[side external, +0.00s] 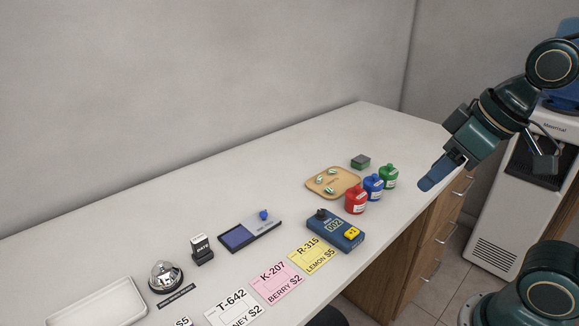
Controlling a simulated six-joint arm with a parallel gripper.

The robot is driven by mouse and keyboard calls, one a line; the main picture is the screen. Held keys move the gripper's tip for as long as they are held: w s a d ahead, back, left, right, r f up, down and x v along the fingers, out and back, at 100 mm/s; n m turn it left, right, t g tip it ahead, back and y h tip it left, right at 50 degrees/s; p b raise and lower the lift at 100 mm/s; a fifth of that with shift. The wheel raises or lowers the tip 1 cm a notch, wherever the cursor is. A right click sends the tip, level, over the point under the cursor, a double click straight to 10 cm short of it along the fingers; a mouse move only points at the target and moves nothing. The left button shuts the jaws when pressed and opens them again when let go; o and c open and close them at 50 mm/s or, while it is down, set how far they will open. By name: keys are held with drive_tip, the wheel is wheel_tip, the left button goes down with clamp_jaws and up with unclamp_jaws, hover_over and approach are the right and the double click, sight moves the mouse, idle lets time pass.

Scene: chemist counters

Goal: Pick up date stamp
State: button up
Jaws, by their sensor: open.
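The date stamp (202,249) is a small dark block with a white label reading "DATE". It stands upright on the white counter, between the silver bell and the blue ink pad. My gripper (430,184) is at the right, above the counter's right end and far from the stamp. Its blue fingers point down and left, and nothing shows between them. From this angle the gap between the fingers is hard to see.
Near the stamp are a silver bell (165,275), a blue ink pad (243,236) and a white tray (98,306). Price cards (276,283), a blue counter device (336,233), coloured bottles (356,202) and a wooden tray (318,190) lie rightward. The counter's back (200,205) is clear.

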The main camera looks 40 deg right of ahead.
drive_tip(key=w+a+r+n+g+y, duration=0.1)
drive_tip(key=w+a+r+n, duration=0.1)
drive_tip(key=w, duration=0.3)
drive_tip(key=w+a+r+n, duration=0.2)
drive_tip(key=w+a, duration=0.1)
drive_tip(key=w, duration=0.3)
drive_tip(key=n+g+y, duration=0.3)
drive_tip(key=n+g, duration=0.1)
drive_tip(key=n, duration=0.9)
hover_over(199, 237)
drive_tip(key=d, duration=0.5)
wheel_tip(199, 237, down, 16)
drive_tip(key=shift+a, duration=0.2)
drive_tip(key=shift+f, duration=0.15)
drive_tip(key=shift+x, duration=4.2)
drive_tip(key=shift+s+a, duration=0.1)
drive_tip(key=shift+s, duration=0.05)
